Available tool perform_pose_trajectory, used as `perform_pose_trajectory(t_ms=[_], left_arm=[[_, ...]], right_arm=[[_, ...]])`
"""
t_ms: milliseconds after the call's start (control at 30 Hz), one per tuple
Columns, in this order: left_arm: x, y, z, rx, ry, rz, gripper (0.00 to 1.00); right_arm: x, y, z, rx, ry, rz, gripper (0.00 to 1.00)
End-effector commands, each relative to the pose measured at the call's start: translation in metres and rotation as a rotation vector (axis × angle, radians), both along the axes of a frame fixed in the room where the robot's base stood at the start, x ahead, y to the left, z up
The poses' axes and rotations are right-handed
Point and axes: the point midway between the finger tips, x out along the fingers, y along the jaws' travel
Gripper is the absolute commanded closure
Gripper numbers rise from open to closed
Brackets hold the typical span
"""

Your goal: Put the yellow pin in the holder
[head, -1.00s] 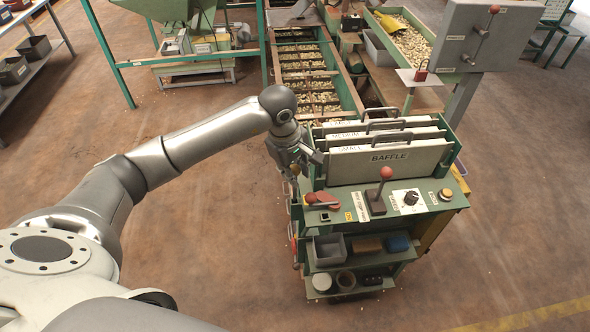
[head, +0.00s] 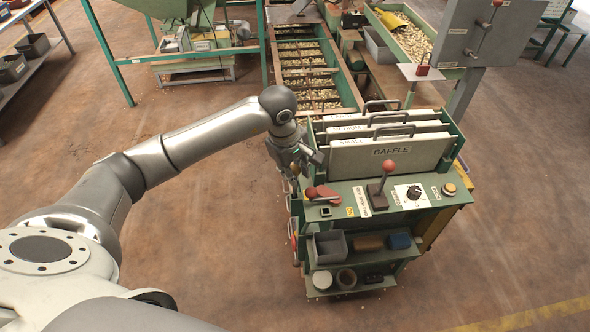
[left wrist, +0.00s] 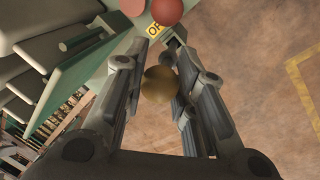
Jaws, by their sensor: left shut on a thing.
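In the head view my left gripper (head: 299,170) hangs at the left edge of the green console (head: 435,206), beside the baffle plates. In the left wrist view a brass-yellow round knob, apparently the head of the yellow pin (left wrist: 158,85), sits between the fingers of the left gripper (left wrist: 158,48), which are closed on it. The pin's shaft is hidden. No holder can be clearly made out. A small dark square socket (head: 325,212) lies on the console top near a yellow label (head: 350,211). My right gripper is out of view.
A red-handled lever (head: 322,194) lies close to my left gripper on the console. A red-knobbed stick (head: 388,166) and a dial (head: 414,193) stand farther right. Upright baffle plates (head: 391,151) rise behind. The floor left of the console is clear.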

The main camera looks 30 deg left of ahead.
Motion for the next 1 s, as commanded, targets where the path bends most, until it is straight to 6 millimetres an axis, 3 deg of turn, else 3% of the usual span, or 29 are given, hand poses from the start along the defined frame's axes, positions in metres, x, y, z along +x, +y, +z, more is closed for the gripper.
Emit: perform_pose_trajectory(t_ms=[1000], left_arm=[[0.0,0.0,-0.032,-0.001,-0.001,0.001,0.99]], right_arm=[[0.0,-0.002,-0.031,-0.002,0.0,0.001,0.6]])
